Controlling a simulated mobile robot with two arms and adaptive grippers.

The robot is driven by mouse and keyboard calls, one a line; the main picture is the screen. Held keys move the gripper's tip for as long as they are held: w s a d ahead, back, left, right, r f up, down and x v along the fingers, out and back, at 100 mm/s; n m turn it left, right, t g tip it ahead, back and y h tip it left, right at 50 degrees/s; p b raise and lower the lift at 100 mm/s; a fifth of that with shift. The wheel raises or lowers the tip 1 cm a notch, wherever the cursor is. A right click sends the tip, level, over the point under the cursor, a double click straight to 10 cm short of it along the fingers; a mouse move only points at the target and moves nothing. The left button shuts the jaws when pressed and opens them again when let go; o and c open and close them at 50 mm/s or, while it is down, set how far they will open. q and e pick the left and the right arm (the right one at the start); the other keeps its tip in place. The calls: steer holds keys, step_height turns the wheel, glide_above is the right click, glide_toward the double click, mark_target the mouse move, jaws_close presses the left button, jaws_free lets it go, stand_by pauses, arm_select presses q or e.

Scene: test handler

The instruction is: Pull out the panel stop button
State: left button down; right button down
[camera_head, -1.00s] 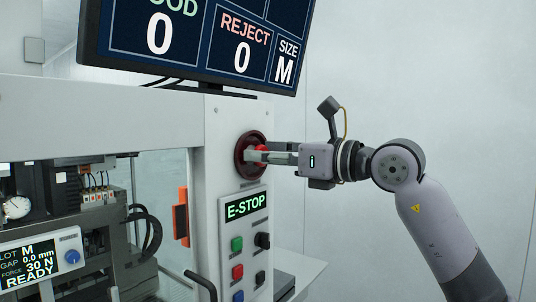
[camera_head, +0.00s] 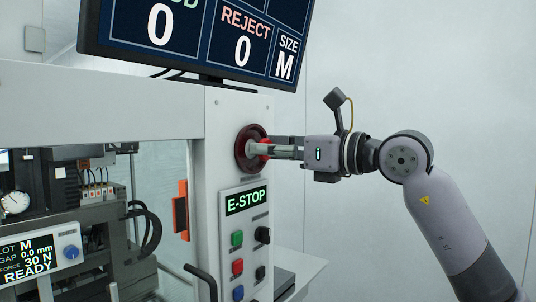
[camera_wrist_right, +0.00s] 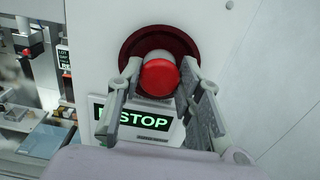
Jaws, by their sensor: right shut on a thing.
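The red stop button (camera_head: 264,147) sits in a dark red round collar (camera_head: 243,158) on the machine's white front panel. In the right wrist view the red cap (camera_wrist_right: 159,77) faces me, with a pale grey stem (camera_wrist_right: 157,56) behind it and the collar (camera_wrist_right: 126,47) around it. My right gripper (camera_head: 270,149) comes in from the right and is shut on the button. Its two fingers lie on either side of the cap in the wrist view. My left gripper is not in view.
A green-lit E-STOP display (camera_head: 246,200) is just below the button, above several coloured push buttons (camera_head: 238,266). A large monitor (camera_head: 200,40) hangs above. An orange handle (camera_head: 180,210) is to the left. Open space lies to the right.

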steer(key=c, duration=1.5)
jaws_free()
steer(key=o, duration=0.4)
steer(key=shift+s+d, duration=0.1)
steer(key=shift+d, duration=0.1)
steer(key=shift+a, duration=0.1)
steer(key=v, duration=1.2)
